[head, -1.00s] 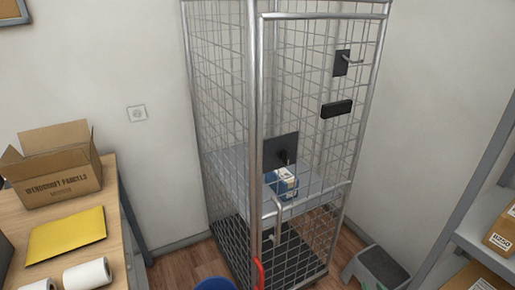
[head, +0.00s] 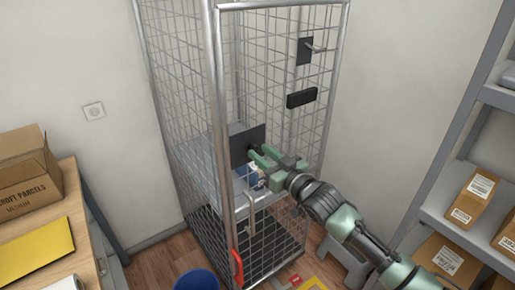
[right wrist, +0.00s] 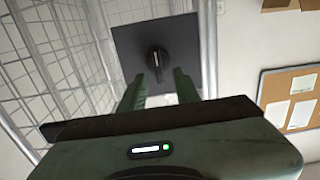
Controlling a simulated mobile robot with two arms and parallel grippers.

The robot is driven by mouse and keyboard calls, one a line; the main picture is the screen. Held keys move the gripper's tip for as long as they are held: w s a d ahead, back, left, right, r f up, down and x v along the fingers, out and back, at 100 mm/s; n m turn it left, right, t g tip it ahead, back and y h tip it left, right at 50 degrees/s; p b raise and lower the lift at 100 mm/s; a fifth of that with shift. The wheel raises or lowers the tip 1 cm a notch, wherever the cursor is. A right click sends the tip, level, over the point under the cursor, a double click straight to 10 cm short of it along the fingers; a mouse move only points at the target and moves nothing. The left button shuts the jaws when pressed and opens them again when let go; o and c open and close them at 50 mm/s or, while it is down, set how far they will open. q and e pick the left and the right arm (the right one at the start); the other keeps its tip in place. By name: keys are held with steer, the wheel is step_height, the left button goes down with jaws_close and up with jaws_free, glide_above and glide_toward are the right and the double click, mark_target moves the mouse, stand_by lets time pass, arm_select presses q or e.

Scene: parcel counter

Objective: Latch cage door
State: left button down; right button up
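The wire cage (head: 178,105) stands in the corner, with its mesh door (head: 270,60) facing me. The door lies close to the cage frame; I cannot tell if it is fully closed. A dark square plate with a black turn knob (head: 250,152) is on the door's left side. In the right wrist view the knob (right wrist: 158,60) points roughly along the fingers' direction. My right gripper (head: 259,157) is open in front of the plate. Its fingers (right wrist: 159,82) are apart, just short of the knob or beside its tip. My left gripper is out of view.
A lever handle (head: 312,47) and a black box (head: 301,98) are on the door's right side. A wooden table (head: 85,225) with a carton (head: 25,180) stands left. Shelves with parcels (head: 472,197) stand right. A blue bin (head: 197,280) and a grey step stool (head: 345,255) are low.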

steer(key=shift+x, duration=0.85)
jaws_close()
